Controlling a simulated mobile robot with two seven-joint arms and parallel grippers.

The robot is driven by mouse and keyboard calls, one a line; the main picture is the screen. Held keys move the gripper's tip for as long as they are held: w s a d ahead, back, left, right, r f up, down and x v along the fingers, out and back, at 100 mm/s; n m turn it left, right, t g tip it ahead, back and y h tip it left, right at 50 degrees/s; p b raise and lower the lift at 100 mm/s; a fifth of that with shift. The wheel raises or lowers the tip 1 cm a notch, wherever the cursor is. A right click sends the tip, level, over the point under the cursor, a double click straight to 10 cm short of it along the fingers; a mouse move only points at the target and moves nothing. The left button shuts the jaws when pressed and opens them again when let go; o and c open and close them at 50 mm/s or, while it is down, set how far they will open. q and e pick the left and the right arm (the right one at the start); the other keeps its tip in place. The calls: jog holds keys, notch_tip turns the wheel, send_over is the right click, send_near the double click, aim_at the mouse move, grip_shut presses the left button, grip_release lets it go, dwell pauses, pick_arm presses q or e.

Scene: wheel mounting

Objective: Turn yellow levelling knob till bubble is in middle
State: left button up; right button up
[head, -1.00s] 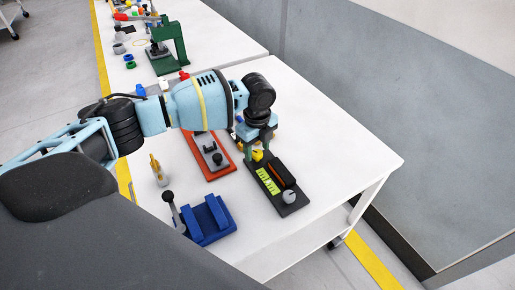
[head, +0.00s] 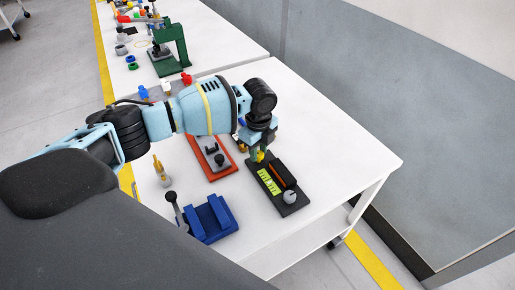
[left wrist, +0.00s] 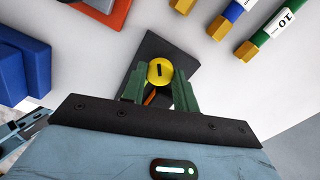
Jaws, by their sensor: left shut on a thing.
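The yellow levelling knob (left wrist: 161,72) has a dark slot mark on its top. It sits at one end of a dark base plate (left wrist: 165,45), also in the head view (head: 294,209). My left gripper (left wrist: 160,88) reaches down over it, with a green finger on either side, shut on the knob. In the head view the knob (head: 260,156) shows only partly beneath my left gripper (head: 258,151). A yellow-green level vial (head: 268,181) with dark marks lies on the plate. The bubble is too small to make out. My right gripper is not in view.
The plate also carries a black and orange block (head: 284,174) and a grey dial (head: 290,196). A red fixture (head: 222,172), a blue cradle (head: 210,220) and a brass-coloured piece (head: 161,171) stand to the left. The table's right part is clear.

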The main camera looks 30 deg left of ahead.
pick_arm(q)
jog(key=shift+r+n+p, duration=0.35)
jog(key=shift+n+p, duration=0.3)
jog(key=shift+n, duration=0.85)
jog(key=shift+f+n+p, duration=0.2)
jog(key=shift+n+p, duration=0.2)
jog(key=shift+f, duration=0.15)
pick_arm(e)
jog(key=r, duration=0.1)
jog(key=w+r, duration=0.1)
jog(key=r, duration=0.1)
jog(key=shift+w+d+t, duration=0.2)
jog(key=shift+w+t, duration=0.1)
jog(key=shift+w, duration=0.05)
pick_arm(q)
jog(key=o, duration=1)
jog(key=shift+c, duration=0.2)
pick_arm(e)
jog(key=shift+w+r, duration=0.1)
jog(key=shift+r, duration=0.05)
